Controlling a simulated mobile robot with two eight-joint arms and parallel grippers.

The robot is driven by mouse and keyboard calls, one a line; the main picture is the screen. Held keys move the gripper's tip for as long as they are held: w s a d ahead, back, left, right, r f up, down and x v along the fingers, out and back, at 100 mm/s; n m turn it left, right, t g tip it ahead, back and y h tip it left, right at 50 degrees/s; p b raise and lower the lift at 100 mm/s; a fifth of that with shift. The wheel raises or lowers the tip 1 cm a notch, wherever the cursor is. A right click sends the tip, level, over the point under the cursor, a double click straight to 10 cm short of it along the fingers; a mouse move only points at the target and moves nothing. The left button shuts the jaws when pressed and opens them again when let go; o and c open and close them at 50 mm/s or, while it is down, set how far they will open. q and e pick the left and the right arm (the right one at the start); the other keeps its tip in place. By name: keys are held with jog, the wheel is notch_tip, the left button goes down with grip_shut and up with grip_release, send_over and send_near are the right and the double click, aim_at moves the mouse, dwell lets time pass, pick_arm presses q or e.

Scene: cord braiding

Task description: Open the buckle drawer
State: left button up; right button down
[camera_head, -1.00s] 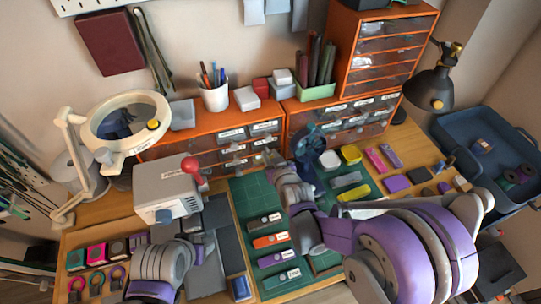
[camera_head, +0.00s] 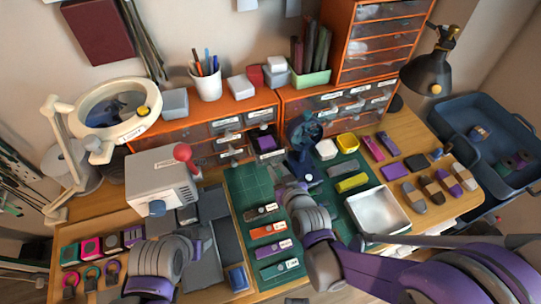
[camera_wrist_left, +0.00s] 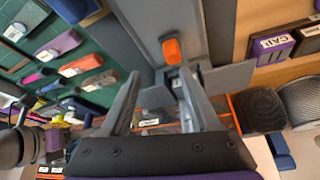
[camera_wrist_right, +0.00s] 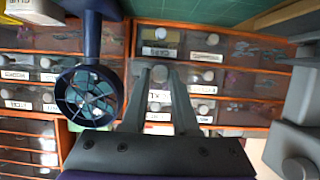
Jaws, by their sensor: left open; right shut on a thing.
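The orange cabinet (camera_head: 205,128) has small clear-fronted drawers with white labels, too small to read surely. One drawer (camera_head: 266,143) stands pulled out, with something purple inside. My right gripper (camera_head: 284,184) is in front of the cabinet; its fingertips are hard to make out in the head view. In the right wrist view, its fingers (camera_wrist_right: 159,75) are closed on a pale round drawer knob (camera_wrist_right: 158,73). My left gripper (camera_wrist_left: 158,82) is open and empty over grey plates at the front left, near an orange-tipped part (camera_wrist_left: 171,50).
A blue fan-like tool (camera_head: 303,140) stands right of the open drawer, close to my right gripper. A grey box machine (camera_head: 160,180) with a red knob stands left. A white tray (camera_head: 378,212) and several small parts lie right. The green mat (camera_head: 247,183) is partly bare.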

pick_arm(q)
jog(key=shift+f, duration=0.1)
pick_arm(e)
jog(key=shift+s+d, duration=0.2)
jog(key=shift+s, duration=0.5)
jog(key=c, duration=0.7)
grip_release()
pick_arm(q)
jog(key=shift+w+r+p, duration=0.2)
jog(key=shift+r+p, duration=0.85)
jog(key=shift+r, duration=0.1)
pick_arm(e)
jog(key=v, duration=1)
jog(key=shift+s+d+r, duration=0.1)
jog(key=shift+s+r, duration=0.1)
jog(key=shift+s, duration=0.15)
